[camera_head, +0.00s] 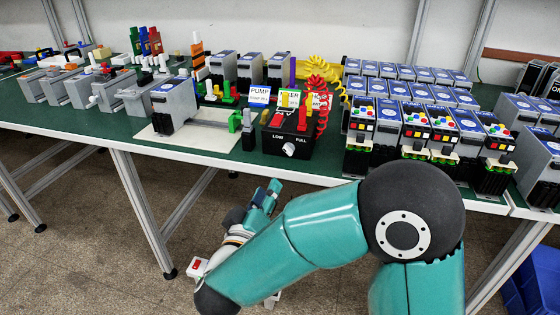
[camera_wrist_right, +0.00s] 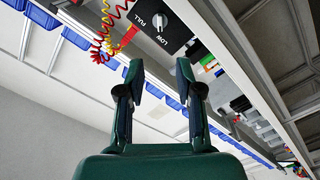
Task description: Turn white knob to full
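The white knob (camera_head: 289,149) is on the sloped front of a black box (camera_head: 272,144), between the printed words LOW on the left and FULL on the right. Which word its pointer faces is too small to tell. The knob also shows upside down at the top of the right wrist view (camera_wrist_right: 160,20). My right gripper (camera_head: 270,190) is below and in front of the table edge, apart from the knob. In the right wrist view its two fingers (camera_wrist_right: 160,74) stand apart with nothing between them. My left gripper is not in view.
The box stands near the front edge of the green table (camera_head: 235,159). A red coiled cable (camera_head: 322,105) is at its right, and a grey device (camera_head: 173,105) on a white sheet is at its left. Several boxes with coloured buttons (camera_head: 414,125) stand further right. Floor space in front is free.

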